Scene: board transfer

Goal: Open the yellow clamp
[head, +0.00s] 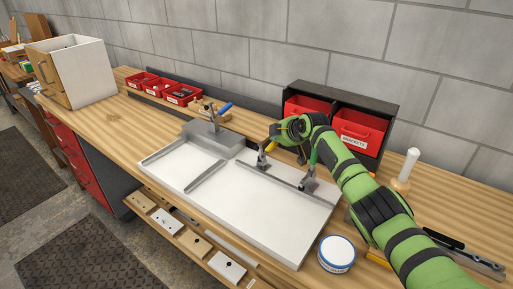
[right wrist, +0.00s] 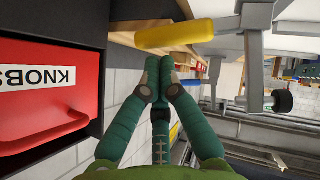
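The yellow clamp (head: 267,151) stands on the white fixture board (head: 283,238), at its back edge. In the right wrist view its yellow handle (right wrist: 174,35) lies just past my fingertips, with its grey metal arm (right wrist: 254,55) to the right. My right gripper (right wrist: 167,62) has its green fingers drawn together at the tips, and no part of the handle shows between them. I cannot tell whether the tips touch the handle. In the head view the right gripper (head: 277,130) is over the board's back edge, partly hiding the clamp. My left gripper is out of view.
A green-handled clamp (head: 311,173) stands to the right and a blue-handled clamp (head: 217,112) to the left. Red bins in a dark rack (head: 363,96) stand close behind my right gripper. A white tub (head: 337,254) sits at the front right.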

